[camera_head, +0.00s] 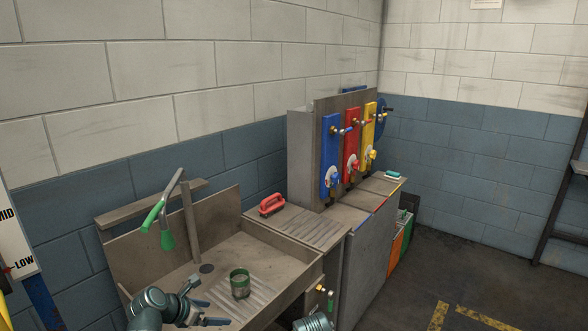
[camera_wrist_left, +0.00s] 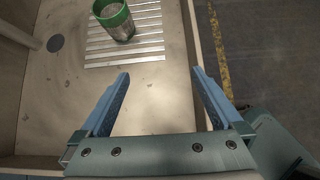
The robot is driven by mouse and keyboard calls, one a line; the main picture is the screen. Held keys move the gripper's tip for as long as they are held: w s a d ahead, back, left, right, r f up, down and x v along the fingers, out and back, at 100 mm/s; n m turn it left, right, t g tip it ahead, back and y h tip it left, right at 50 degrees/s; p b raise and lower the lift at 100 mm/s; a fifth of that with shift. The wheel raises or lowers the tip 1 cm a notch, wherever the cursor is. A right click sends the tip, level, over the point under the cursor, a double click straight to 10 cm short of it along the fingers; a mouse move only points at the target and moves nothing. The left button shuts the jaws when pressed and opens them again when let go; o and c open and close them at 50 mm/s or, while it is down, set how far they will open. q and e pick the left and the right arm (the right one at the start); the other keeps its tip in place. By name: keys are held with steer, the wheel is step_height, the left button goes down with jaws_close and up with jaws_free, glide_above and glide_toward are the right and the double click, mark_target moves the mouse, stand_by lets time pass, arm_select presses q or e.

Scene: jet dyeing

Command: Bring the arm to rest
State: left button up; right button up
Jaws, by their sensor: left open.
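My left gripper (camera_head: 213,312) is low in the head view, over the near part of the sink (camera_head: 172,283). Its two blue fingers are spread with nothing between them; they also show in the left wrist view (camera_wrist_left: 160,76). A metal cup with a green rim (camera_head: 240,286) stands upright on the ribbed plate in the sink, beyond the fingertips and apart from them. The cup also shows at the top of the left wrist view (camera_wrist_left: 120,27). My right gripper is out of view; only a ribbed part, probably of my right arm, shows at the bottom edge.
A green-handled spray tap (camera_head: 162,218) hangs over the sink's left side. Blue, red and yellow valve panels (camera_head: 352,158) stand behind. Open floor with yellow markings (camera_head: 480,318) lies to the right.

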arm_select(q)
steer(key=s+d+m+g+y+p, duration=0.2)
steer(key=s+d+m, duration=0.6)
steer(key=m, duration=0.8)
steer(key=s+d+f+m+g+y+p, duration=0.1)
steer(key=s+d+m+g+y+p, duration=0.2)
steer(key=s+d+m, duration=0.5)
steer(key=s+m+g+y, duration=0.1)
steer(key=s+m+g, duration=0.1)
steer(key=m, duration=0.6)
steer(key=shift+s+d+y, duration=0.25)
steer(key=shift+s+y, duration=0.05)
